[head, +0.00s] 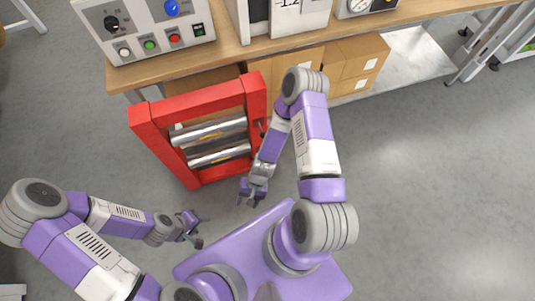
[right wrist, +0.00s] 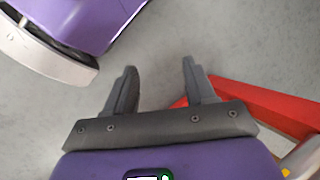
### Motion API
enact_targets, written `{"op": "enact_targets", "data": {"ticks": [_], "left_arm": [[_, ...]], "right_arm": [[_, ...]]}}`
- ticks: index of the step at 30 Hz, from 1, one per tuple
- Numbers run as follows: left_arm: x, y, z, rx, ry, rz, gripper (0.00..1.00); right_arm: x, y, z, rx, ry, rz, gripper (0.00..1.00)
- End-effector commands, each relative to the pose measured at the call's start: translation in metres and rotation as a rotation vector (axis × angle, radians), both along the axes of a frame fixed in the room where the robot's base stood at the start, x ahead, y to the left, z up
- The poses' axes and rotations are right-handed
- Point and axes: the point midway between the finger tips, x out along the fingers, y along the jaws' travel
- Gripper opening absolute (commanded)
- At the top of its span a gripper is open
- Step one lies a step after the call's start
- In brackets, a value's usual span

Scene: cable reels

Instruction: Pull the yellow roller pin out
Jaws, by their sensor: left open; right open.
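A red frame (head: 174,149) stands on the floor in the head view, holding silver rollers (head: 208,133) with yellowish marks on them. No yellow roller pin can be made out for certain; a small yellow spot (right wrist: 286,172) shows beside the red frame (right wrist: 262,105) at the lower right of the right wrist view. My right gripper (head: 248,203) is open and empty, below the frame's lower right corner and apart from it. Its two spread fingers also show in the right wrist view (right wrist: 160,66). My left gripper (head: 197,230) is open and empty, below the frame's lower left.
A wooden bench (head: 237,52) with a control box (head: 142,28) runs behind the frame. Cardboard boxes (head: 352,68) sit below it. My right arm passes close along the frame's right side.

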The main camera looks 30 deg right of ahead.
Motion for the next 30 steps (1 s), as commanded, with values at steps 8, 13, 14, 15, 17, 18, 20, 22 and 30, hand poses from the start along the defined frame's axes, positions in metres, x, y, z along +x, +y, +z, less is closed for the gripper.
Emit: {"op": "enact_targets", "data": {"ticks": [8,13,14,15,17,18,20,22,30], "left_arm": [[0.000,0.000,-0.021,0.000,0.000,0.000,0.54],[0.000,0.000,-0.030,0.000,0.000,0.000,0.54],[0.000,0.000,-0.032,0.000,0.000,0.000,0.54],[0.000,0.000,-0.034,0.000,0.000,0.000,0.54],[0.000,0.000,-0.036,0.000,0.000,0.000,0.54],[0.000,0.000,-0.037,0.000,0.000,0.000,0.54],[0.000,0.000,-0.039,0.000,0.000,0.000,0.54],[0.000,0.000,-0.040,0.000,0.000,0.000,0.54],[0.000,0.000,-0.052,0.000,-0.001,0.000,0.54]], "right_arm": [[0.068,0.036,-0.091,0.473,0.301,-0.756,0.55],[0.148,-0.015,-0.140,0.784,0.222,-1.325,0.55],[0.158,-0.031,-0.149,0.824,0.188,-1.424,0.55],[0.168,-0.055,-0.162,0.868,0.139,-1.549,0.55],[0.175,-0.092,-0.180,0.914,0.057,-1.724,0.55],[0.176,-0.114,-0.191,0.933,0.002,-1.827,0.55],[0.173,-0.144,-0.205,0.945,-0.071,-1.957,0.55],[0.166,-0.170,-0.217,0.946,-0.141,-2.067,0.55],[0.171,-0.200,-0.238,0.937,-0.222,-2.182,0.55]]}}
